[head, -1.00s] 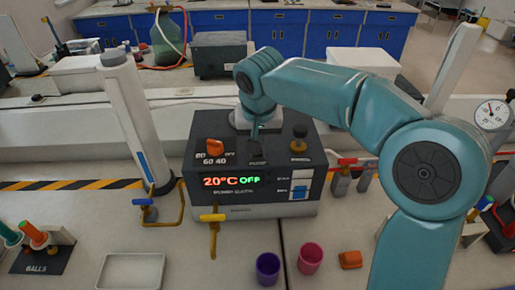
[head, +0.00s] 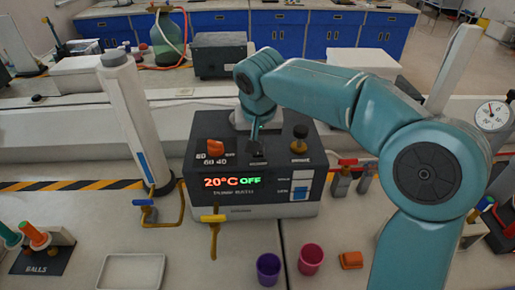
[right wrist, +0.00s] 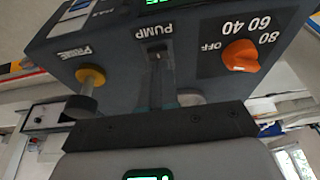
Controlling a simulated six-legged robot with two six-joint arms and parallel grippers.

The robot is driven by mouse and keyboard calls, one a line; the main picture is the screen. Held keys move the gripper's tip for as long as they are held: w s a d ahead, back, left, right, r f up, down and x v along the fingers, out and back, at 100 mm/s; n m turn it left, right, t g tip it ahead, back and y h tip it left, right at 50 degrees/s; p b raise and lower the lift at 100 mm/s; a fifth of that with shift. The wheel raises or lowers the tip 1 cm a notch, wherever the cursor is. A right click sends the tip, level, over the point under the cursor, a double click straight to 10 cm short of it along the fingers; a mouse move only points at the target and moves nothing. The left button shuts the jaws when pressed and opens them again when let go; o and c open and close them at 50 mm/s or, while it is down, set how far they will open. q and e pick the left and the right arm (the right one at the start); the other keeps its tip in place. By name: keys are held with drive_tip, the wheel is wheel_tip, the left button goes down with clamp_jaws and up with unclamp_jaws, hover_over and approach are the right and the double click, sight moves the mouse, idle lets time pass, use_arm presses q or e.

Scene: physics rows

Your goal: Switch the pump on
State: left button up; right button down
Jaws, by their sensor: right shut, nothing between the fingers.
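The dark pump bath (head: 225,211) stands on the bench in the middle of the head view. The pump switch (right wrist: 157,52) is a small dark lever in a slot beside the PUMP label in the right wrist view. My right gripper (head: 254,139) is shut and empty, with its fingertips down at the switch; they also show in the right wrist view (right wrist: 156,85). I cannot tell whether they touch the lever. My left gripper is not in view.
An orange dial (head: 215,146) and a black-topped prime knob (head: 300,133) flank the switch. A white column (head: 128,115) stands close on the left. A yellow-handled valve (head: 213,218), a purple cup (head: 268,267) and a pink cup (head: 311,259) are in front.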

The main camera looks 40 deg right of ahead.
drive_tip(key=shift+f+b, duration=0.7)
drive_tip(key=shift+f, duration=0.15)
idle(0.8)
drive_tip(key=shift+r, duration=0.15)
wheel_tip(320, 180, up, 7)
drive_tip(key=p, duration=0.6)
idle(0.7)
